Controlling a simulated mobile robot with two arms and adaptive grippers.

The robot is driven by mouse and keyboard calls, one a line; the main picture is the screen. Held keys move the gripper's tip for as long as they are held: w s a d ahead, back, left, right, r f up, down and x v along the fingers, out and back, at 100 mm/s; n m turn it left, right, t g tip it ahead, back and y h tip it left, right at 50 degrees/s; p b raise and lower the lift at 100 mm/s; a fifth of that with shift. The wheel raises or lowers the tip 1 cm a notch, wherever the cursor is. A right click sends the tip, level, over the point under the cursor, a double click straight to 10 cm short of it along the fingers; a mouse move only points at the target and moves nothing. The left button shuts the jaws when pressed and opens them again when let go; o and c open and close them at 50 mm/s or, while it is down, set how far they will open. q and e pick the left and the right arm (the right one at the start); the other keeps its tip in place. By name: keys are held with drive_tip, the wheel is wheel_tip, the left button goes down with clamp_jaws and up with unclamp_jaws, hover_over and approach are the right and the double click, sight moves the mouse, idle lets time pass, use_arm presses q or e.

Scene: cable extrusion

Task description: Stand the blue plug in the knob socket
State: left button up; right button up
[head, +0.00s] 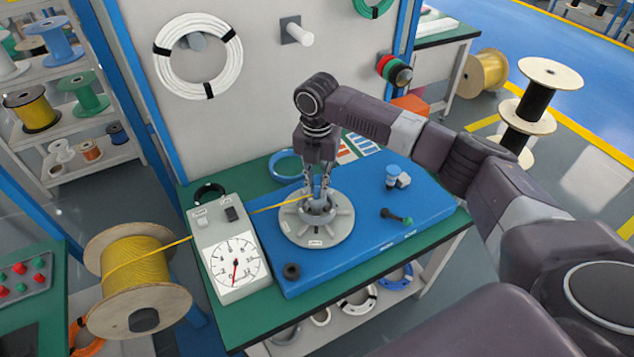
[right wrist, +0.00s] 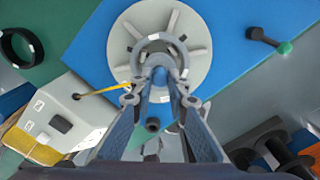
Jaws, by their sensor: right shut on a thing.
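My right gripper (head: 318,193) points down over the middle of the round grey spoked disc (head: 299,230), which has a raised ring at its centre, apparently the knob socket. My left gripper is not in view.
The disc lies on a blue board (head: 420,215) on a green table. A grey dial box (head: 213,225) stands to the left, with a yellow cable from a spool (head: 137,270).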

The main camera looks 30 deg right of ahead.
drive_tip(key=shift+f, duration=0.1)
drive_tip(key=o, duration=0.9)
drive_tip(key=shift+o, duration=0.2)
wheel_tip(320, 180, up, 8)
drive_tip(key=p, duration=0.8)
